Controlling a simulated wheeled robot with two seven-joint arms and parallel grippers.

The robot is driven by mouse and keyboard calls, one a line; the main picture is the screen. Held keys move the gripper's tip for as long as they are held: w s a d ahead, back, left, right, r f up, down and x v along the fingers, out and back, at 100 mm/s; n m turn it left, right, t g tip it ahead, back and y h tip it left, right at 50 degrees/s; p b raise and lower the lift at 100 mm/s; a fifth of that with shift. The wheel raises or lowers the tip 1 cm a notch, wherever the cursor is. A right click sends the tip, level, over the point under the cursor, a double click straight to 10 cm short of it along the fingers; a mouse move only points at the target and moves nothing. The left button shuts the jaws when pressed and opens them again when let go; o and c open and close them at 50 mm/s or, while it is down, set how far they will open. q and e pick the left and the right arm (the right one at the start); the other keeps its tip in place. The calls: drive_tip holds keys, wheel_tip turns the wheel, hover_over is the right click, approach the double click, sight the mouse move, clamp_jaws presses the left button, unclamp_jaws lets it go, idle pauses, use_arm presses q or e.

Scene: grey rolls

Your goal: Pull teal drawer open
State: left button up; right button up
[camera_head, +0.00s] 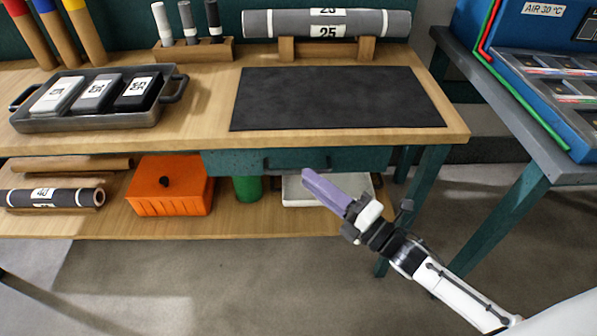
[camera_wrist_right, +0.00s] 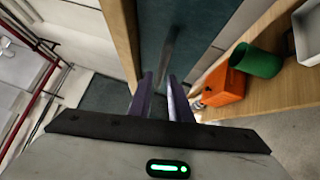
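The teal drawer (camera_head: 235,161) sits under the front edge of the wooden workbench and looks closed. Its dark bar handle (camera_head: 282,163) runs across the front; it also shows in the right wrist view (camera_wrist_right: 169,45). My right gripper (camera_head: 308,175) has purple fingers and reaches up from the lower right to just below the handle. In the right wrist view my right gripper (camera_wrist_right: 161,78) has its fingers apart, with the near end of the handle appearing between or just beyond the tips. Contact cannot be told. My left gripper is not in view.
The lower shelf holds an orange box (camera_head: 168,186), a green cylinder (camera_head: 248,187) and a white tray (camera_head: 300,190). A dark mat (camera_head: 337,98) lies on the benchtop (camera_head: 205,110). A teal bench leg (camera_head: 420,190) stands right of the drawer. The floor in front is clear.

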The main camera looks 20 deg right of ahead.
sight(298, 171)
drive_tip(key=x, duration=0.5)
clamp_jaws()
